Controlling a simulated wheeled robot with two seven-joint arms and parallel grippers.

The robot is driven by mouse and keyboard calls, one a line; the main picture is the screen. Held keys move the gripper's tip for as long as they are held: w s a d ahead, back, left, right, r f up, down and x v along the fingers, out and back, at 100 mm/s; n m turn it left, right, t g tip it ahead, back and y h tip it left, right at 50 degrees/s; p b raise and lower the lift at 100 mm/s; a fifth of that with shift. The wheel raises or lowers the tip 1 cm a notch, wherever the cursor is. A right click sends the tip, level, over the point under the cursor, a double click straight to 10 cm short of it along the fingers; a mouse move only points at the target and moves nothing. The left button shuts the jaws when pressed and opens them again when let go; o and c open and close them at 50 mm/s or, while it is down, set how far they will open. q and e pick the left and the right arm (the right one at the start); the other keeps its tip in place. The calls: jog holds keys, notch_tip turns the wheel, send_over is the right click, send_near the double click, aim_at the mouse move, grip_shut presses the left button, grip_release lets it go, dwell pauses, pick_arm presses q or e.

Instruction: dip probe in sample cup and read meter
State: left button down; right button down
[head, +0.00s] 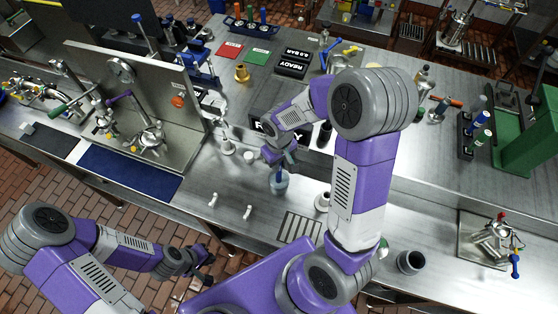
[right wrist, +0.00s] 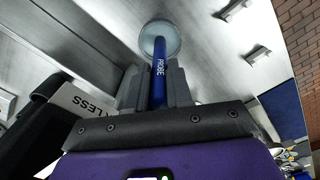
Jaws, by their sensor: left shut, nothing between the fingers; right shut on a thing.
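My right gripper (head: 280,163) is shut on the blue probe, which shows its PROBE label (right wrist: 158,68) in the right wrist view. The probe points down at a pale round cup (right wrist: 160,38). Its lower end overlaps the cup's opening; I cannot tell how deep it is. In the head view the bluish cup (head: 279,184) stands on the steel bench directly below the gripper. A black meter (head: 262,124) with white lettering stands behind, largely hidden by my right arm. My left gripper (head: 205,279) is shut and empty, low at the bench's front edge.
A second black display (head: 292,63) reads READY and 0.0 BAR at the back. White bench fittings (head: 247,212) and a slotted plate (head: 299,227) lie in front of the cup. A valve panel (head: 140,95) stands left. A dark open cylinder (head: 410,262) stands right.

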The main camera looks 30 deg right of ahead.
jog(key=shift+r+p, duration=3.45)
jog(key=shift+r, duration=1.1)
jog(key=shift+r+p, duration=1.15)
jog(key=shift+r, duration=0.4)
jog(key=shift+f, duration=0.1)
